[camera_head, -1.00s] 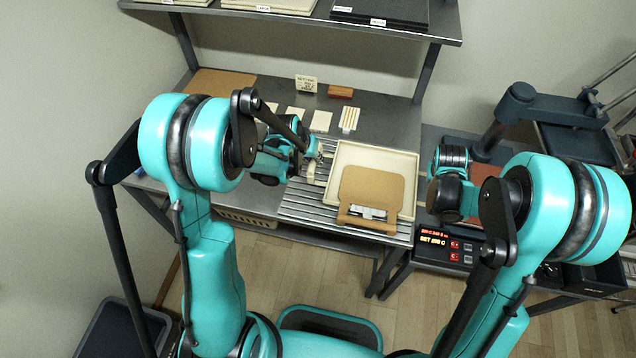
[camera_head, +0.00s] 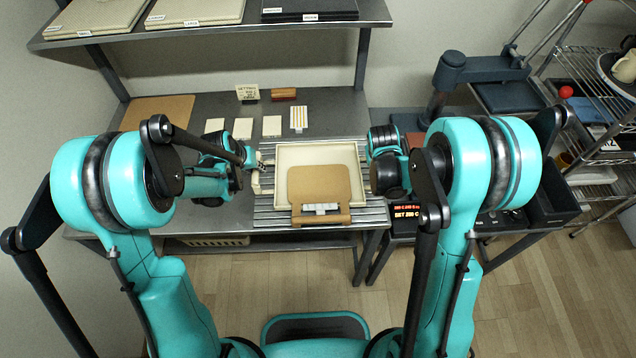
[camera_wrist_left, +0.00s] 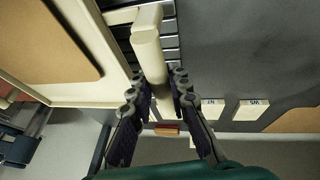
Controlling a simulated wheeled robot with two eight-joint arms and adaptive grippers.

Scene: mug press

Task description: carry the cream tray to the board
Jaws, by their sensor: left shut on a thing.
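The cream tray (camera_head: 358,151) lies on the slatted metal rack (camera_head: 374,214) at the table's front. In the left wrist view the handle (camera_wrist_left: 150,50) runs between the fingers (camera_wrist_left: 158,98). My right wrist is close to the tray's right edge; its fingertips are hidden. A plain brown board (camera_head: 157,112) lies at the table's back left.
Several cream cards (camera_head: 272,126), a small sign (camera_head: 247,92) and a red-brown block (camera_head: 284,94) lie behind the tray. A shelf (camera_head: 215,32) hangs above the table's back.

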